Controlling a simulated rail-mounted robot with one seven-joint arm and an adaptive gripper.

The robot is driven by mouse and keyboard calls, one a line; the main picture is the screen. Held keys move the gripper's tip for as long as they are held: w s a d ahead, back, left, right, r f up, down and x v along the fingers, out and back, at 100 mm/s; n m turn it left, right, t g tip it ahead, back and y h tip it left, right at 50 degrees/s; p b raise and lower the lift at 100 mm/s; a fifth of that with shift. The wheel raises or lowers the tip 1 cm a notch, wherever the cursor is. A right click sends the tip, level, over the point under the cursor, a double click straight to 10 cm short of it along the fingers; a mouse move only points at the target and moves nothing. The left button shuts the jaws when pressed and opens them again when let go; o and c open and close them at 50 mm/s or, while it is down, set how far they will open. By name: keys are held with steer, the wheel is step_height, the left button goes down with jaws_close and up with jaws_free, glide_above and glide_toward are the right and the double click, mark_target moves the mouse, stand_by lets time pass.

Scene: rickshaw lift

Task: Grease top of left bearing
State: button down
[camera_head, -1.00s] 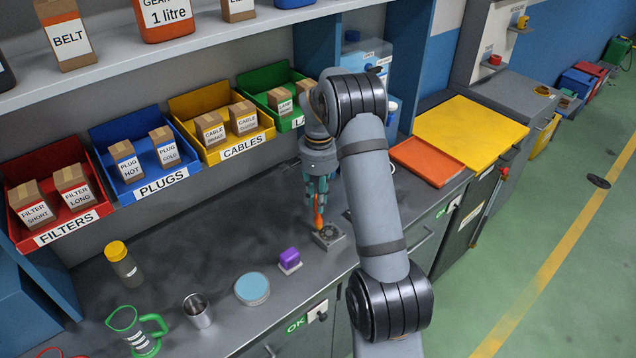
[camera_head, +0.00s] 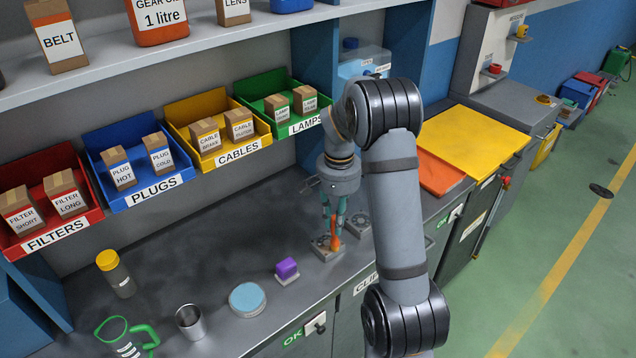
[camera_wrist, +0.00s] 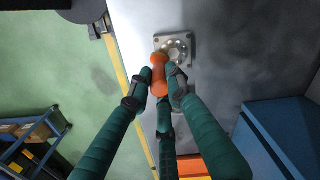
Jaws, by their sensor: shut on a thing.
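The left bearing (camera_head: 321,246), a grey square block with a round ring, sits on the bench near its front edge. The right bearing (camera_head: 360,222) is beside it, partly behind my arm. My gripper (camera_head: 335,217) has teal fingers shut on an orange tool (camera_head: 336,236), which points down at the right side of the left bearing. In the wrist view, the tool (camera_wrist: 158,74) lies between the fingertips (camera_wrist: 156,84), its end overlapping the edge of the left bearing (camera_wrist: 183,40). I cannot tell whether it touches. The fingers hide much of the right bearing there.
Labelled bins (camera_head: 215,160) line the back. An orange tray (camera_head: 440,175) lies right. The bench behind the tin is clear.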

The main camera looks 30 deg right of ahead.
steer(key=shift+w+a+p, duration=0.8)
steer(key=shift+w+p, duration=0.85)
steer(key=shift+w, duration=1.5)
steer(key=s+b, duration=0.1)
steer(key=s, duration=0.1)
steer(key=s+d+b, duration=0.2)
steer(key=s, duration=0.1)
steer(key=shift+s+b, duration=0.3)
steer(key=shift+b, duration=0.1)
steer(key=shift+s+d+b, duration=0.2)
steer(key=shift+s+b, duration=0.2)
steer(key=shift+s, duration=0.35)
step_height(320, 180, up, 8)
steer(key=p, duration=0.6)
steer(key=shift+r, duration=0.1)
